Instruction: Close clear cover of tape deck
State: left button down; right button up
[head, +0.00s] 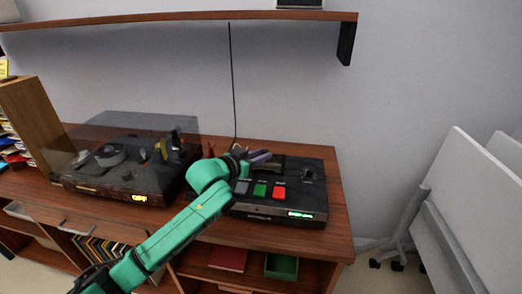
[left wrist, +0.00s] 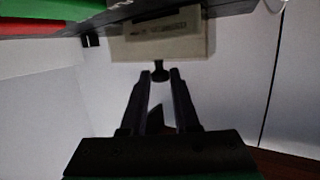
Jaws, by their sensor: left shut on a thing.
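The black tape deck (head: 318,192) sits at the right end of the wooden cabinet, with a green button (head: 260,190), a red button (head: 279,192) and a lit green display (head: 300,214). My left gripper (head: 262,157) is over the deck's rear left part. In the left wrist view, my left gripper (left wrist: 160,78) has its fingertips on either side of a small dark knob (left wrist: 160,68), shut on it. The knob is at the edge of a pale panel (left wrist: 170,42), which seems to be the cover. In the head view my gripper and wrist hide much of this area. My right gripper is not in view.
A turntable with a smoky lid (head: 130,125) stands left of the deck, close to my arm. A wall shelf (head: 200,15) runs above, with a dark cable (head: 232,80) hanging down. White panels on a wheeled frame (head: 440,220) stand at the right.

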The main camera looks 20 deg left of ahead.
pick_arm(q)
jog(key=shift+s+d+f, duration=0.1)
jog(key=shift+s+f, duration=0.1)
jog(key=shift+f, duration=0.6)
jog(key=c, duration=0.7)
grip_release()
jog(key=shift+r, duration=0.35)
jog(key=v, duration=1.4)
jog(key=shift+s+r, duration=0.1)
jog(key=shift+s, duration=0.1)
